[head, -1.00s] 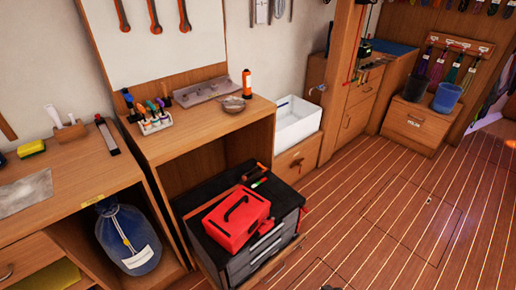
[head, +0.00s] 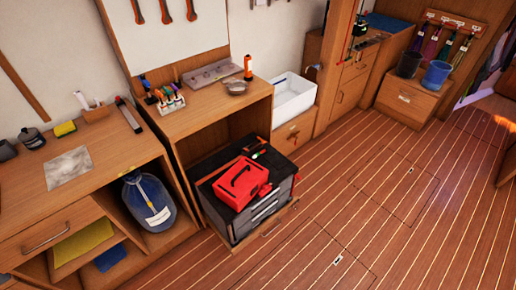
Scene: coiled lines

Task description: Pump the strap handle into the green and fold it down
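A red case (head: 233,194) with a dark carry handle on top sits on a black-topped grey drawer unit (head: 214,221) in the open bay of the wooden bench. A small red part (head: 265,190) juts from the case's right side; I cannot tell whether it is the strap handle. A small item with green on it (head: 259,154) lies on the unit behind the case. No strap gauge or green zone can be made out at this size. Neither of my grippers is in view.
A blue jug (head: 147,203) stands in the shelf bay to the left. A wooden drawer front (head: 270,228) juts out low before the grey unit. A white sink (head: 292,97) and blue bucket (head: 438,74) are farther back. The striped floor (head: 390,215) is largely clear.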

